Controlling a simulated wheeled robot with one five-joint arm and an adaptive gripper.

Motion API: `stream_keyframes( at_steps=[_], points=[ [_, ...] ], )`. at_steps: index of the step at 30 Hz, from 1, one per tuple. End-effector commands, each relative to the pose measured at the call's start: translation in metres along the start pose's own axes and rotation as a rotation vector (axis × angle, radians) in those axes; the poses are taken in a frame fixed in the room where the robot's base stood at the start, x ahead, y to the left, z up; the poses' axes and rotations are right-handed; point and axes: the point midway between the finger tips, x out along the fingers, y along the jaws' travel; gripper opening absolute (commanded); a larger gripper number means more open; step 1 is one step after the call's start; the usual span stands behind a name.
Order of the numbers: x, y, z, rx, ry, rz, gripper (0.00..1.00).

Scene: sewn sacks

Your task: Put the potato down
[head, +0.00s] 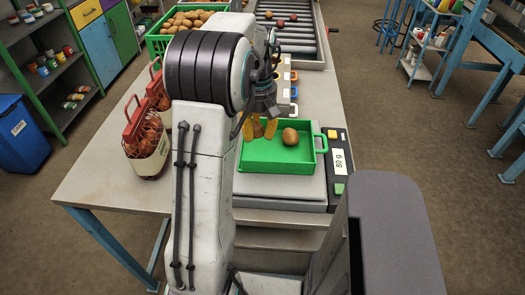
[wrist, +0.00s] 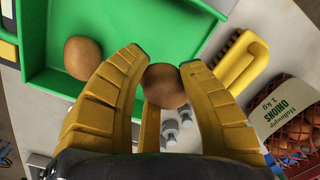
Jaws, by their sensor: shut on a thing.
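My gripper (wrist: 165,85) is shut on a brown potato (wrist: 164,87), held between its yellow fingertips. In the head view my gripper (head: 258,130) is over the left part of a green tray (head: 262,166), and the held potato (head: 258,131) is partly hidden by the fingers. I cannot tell whether the held potato touches the tray. Another potato (head: 290,137) lies in the tray; it also shows in the wrist view (wrist: 83,57). The tray stands on a scale (head: 338,160) whose display reads 80 g.
Red-netted onion sacks (head: 148,150) stand on the table left of the tray. A green crate full of potatoes (head: 187,22) is at the back left, beside a roller conveyor (head: 296,40). The table's front left (head: 100,185) is bare.

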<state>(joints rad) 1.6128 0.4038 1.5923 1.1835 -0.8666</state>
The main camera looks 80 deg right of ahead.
Motion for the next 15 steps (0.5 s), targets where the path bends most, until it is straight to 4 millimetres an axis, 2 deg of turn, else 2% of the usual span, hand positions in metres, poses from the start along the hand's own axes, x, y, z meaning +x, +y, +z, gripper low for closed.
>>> stream_keyframes(
  at_steps=[6, 15],
  points=[
    [0.01, -0.006, 0.02, 0.001, -0.001, -0.003, 0.08],
    [0.019, -0.009, 0.029, 0.0, 0.002, 0.0, 0.08]
  ],
)
